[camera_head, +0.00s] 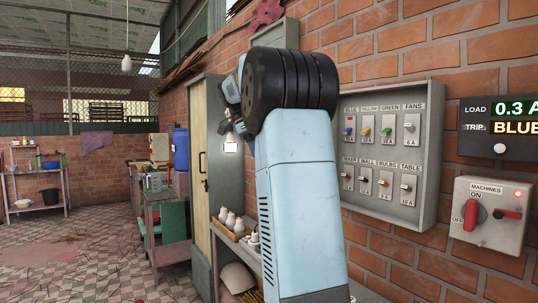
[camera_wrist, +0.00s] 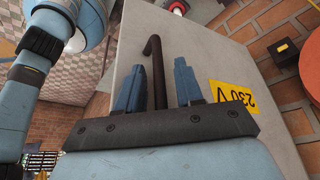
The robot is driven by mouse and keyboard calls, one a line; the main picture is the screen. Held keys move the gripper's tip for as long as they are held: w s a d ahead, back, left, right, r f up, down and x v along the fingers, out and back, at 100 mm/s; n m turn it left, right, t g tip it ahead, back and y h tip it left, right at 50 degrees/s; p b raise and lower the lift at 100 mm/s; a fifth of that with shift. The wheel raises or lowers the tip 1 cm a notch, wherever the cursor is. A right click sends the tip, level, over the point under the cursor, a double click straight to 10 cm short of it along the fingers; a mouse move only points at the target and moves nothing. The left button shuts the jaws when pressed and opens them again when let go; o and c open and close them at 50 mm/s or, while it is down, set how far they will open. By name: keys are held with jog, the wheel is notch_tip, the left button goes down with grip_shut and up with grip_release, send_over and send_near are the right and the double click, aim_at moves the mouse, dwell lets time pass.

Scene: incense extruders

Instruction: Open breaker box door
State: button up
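The grey breaker box (camera_head: 424,152) is on the brick wall in the head view. Its two rows of labelled switches are uncovered, and my arm hides its left edge. In the wrist view a grey panel (camera_wrist: 222,57) with a yellow 230 V label (camera_wrist: 233,97) fills the middle; it looks like the box's door. A dark hooked handle (camera_wrist: 153,58) stands out from it. My gripper (camera_wrist: 160,87) is open, with its blue fingers on either side of the handle. The handle is close to the left finger, with a gap to the right one. Contact cannot be told.
Right of the box are a load display (camera_head: 500,126) and a machines switch box (camera_head: 490,213). A tall cabinet (camera_head: 197,150) stands left of my arm. Open tiled floor (camera_head: 75,265) lies at the left.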

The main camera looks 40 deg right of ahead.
jog(key=shift+r, duration=0.1)
jog(key=v, duration=0.7)
jog(key=shift+w+r, duration=0.1)
dwell(0.7)
